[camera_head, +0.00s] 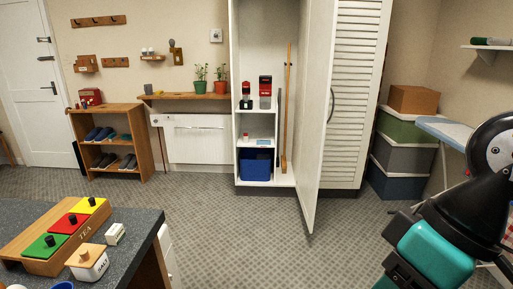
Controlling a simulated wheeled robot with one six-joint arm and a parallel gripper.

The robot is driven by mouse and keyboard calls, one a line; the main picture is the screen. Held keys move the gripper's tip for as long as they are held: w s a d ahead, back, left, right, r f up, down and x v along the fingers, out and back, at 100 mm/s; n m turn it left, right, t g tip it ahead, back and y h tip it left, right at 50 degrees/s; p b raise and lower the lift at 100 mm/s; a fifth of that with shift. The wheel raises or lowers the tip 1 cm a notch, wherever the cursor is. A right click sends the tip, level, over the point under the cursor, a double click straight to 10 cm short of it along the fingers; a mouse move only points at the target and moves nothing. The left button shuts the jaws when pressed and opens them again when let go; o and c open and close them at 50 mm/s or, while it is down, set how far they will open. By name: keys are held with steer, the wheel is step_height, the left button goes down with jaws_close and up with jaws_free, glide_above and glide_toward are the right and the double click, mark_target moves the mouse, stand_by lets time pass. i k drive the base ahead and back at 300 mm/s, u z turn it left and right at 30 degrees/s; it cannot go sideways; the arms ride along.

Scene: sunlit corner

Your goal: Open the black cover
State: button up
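No cover that is plainly black shows in the camera_head view. A wooden tea box (92,237) stands on the dark counter at lower left. It has a green cover (45,246), a red cover (69,224) and a yellow cover (88,206), each with a black knob; all three lie flat on the box. A white salt box (92,269) with a wooden lid stands in front of it. My black and teal arm is folded at the right edge, far from the counter. I cannot make out my gripper's fingers.
The dark counter (140,222) fills the lower left. A tall white cabinet (234,100) stands at the back, its door (315,150) swung out into the room. Stacked storage boxes (404,158) and an ironing board (446,130) are at right. The patterned floor between is clear.

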mark_target(263, 79)
steer(key=u, duration=0.15)
steer(key=i, duration=2.05)
steer(key=u, duration=0.25)
steer(key=i, duration=2.1)
steer(key=u, duration=0.05)
